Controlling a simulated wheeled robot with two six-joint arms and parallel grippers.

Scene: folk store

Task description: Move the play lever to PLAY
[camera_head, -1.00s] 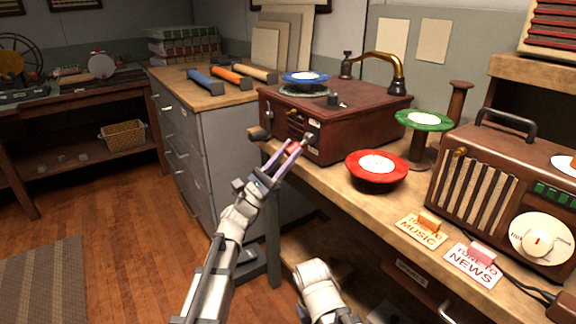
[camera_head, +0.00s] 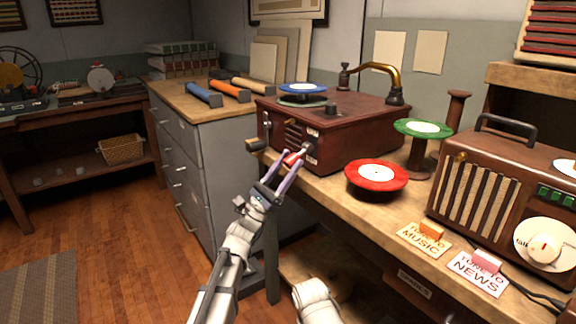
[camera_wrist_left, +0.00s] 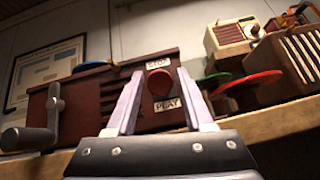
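The dark red record player (camera_head: 360,130) stands on the wooden bench. The play lever's red knob (camera_head: 292,160) sticks out from its front. In the left wrist view the knob (camera_wrist_left: 159,88) sits between a STOP label (camera_wrist_left: 158,63) above and a PLAY label (camera_wrist_left: 167,104) below. My left gripper (camera_head: 287,163) is open, with one pale finger on each side of the knob. It also shows in the left wrist view (camera_wrist_left: 159,78); I cannot tell whether either finger touches the knob. My right gripper is out of view.
A crank (camera_wrist_left: 27,138) juts out at the player's left side. A blue record (camera_head: 303,88) is on top of the player. A red record (camera_head: 376,176), a green record (camera_head: 422,128) and a brown radio (camera_head: 505,195) stand to the right. A grey cabinet (camera_head: 215,150) is behind left.

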